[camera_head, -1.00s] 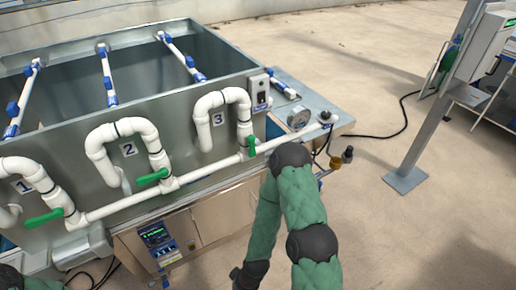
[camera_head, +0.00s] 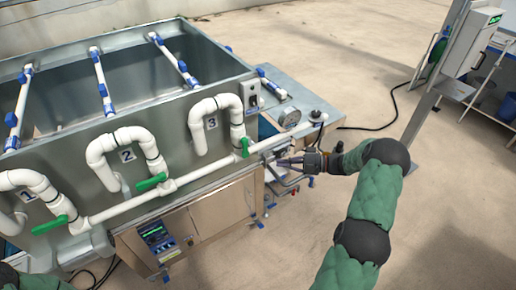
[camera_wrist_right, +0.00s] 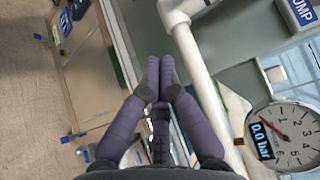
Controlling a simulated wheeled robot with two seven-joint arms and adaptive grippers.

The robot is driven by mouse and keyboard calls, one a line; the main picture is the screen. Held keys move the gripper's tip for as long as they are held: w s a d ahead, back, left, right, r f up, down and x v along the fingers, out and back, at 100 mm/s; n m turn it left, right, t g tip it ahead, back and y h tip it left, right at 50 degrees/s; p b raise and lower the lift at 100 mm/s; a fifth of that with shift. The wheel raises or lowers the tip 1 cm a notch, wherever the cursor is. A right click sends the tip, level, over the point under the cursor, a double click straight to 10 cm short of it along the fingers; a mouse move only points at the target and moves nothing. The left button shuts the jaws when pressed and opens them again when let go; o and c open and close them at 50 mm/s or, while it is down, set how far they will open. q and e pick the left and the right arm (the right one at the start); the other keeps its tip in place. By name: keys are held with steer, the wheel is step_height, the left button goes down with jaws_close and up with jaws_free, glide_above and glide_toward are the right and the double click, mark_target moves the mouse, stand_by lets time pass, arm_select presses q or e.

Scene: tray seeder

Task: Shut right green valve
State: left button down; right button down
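The right green valve handle (camera_head: 245,147) sits on the white pipe below the label 3. It lies along the pipe's riser, tilted rather than straight across. My right gripper (camera_head: 281,163) is to its right and slightly lower, near the panel edge, apart from the handle. In the right wrist view its purple fingertips (camera_wrist_right: 160,72) come together with nothing visible between them. No green handle shows in that view. Two more green handles, the middle one (camera_head: 151,182) and the left one (camera_head: 50,225), stick out sideways. My left gripper is not visible.
The long white pipe (camera_head: 130,206) runs along the front of the metal tank. A pressure gauge (camera_head: 290,117) stands right of the valve; it also shows in the right wrist view (camera_wrist_right: 290,135). A control box (camera_head: 158,238) is below. Open floor lies to the right.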

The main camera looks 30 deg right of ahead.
mark_target(245, 148)
steer(key=d+r+t, duration=0.1)
steer(key=d+r, duration=0.3)
steer(key=w+a+b, duration=0.1)
steer(key=w+a, duration=0.5)
steer(key=a, duration=0.5)
steer(key=shift+w+a+r+n+t+b, duration=0.15)
steer(key=shift+w+r+n+t+b, duration=0.15)
steer(key=shift+r+b, duration=0.1)
